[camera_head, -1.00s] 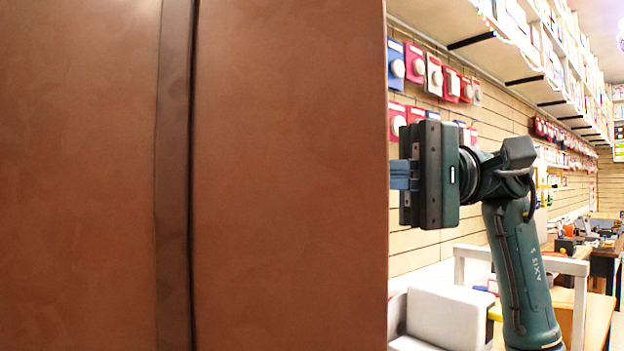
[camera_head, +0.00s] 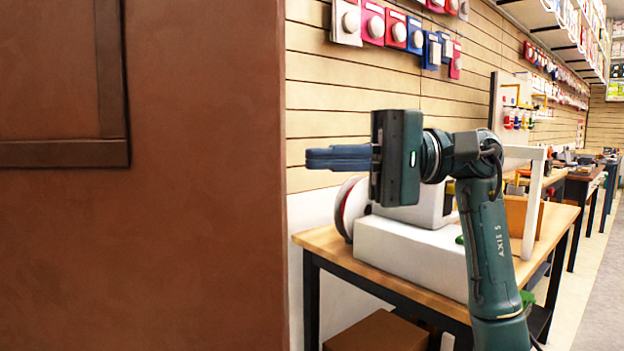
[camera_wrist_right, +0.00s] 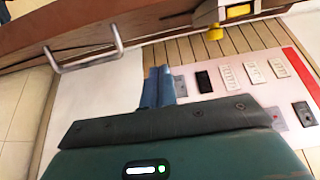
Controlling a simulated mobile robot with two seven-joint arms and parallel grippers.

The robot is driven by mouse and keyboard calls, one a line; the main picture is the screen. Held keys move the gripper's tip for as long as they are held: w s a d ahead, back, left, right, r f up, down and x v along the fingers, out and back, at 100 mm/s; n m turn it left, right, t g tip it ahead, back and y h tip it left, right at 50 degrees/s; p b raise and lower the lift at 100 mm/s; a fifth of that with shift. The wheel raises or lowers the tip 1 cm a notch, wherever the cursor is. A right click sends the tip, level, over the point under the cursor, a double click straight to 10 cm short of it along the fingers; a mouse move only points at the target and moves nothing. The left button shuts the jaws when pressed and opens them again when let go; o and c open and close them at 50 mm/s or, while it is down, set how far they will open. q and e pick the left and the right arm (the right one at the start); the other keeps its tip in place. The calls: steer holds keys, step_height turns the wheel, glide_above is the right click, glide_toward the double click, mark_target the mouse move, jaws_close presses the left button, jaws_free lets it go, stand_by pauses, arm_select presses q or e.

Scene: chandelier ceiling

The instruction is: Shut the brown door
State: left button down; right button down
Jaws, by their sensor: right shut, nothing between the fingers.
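The brown door (camera_head: 200,190) fills the left of the head view as a large flat panel with a darker raised strip. Its right edge stands upright just left of my right gripper (camera_head: 322,158). That gripper is shut and empty, with its blue fingers pointing left beside the edge; I cannot tell whether they touch the door. In the right wrist view the closed fingers (camera_wrist_right: 157,88) point toward a brown wooden edge (camera_wrist_right: 190,22), which seems to be the door, with a metal bar handle (camera_wrist_right: 85,58) apart from them on the left. My left gripper is not in view.
A wooden-topped table (camera_head: 435,300) with white boxes (camera_head: 410,250) stands behind and below my right arm. A slatted wall (camera_head: 340,105) with hanging packages lies behind. More tables run off to the right, beside clear floor (camera_head: 596,270).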

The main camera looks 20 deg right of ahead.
mark_target(243, 164)
steer(key=a, duration=0.6)
steer(key=s+a, duration=0.1)
steer(key=a, duration=0.2)
steer(key=shift+a+b, duration=0.4)
steer(key=shift+s+a, duration=0.2)
steer(key=shift+s, duration=0.4)
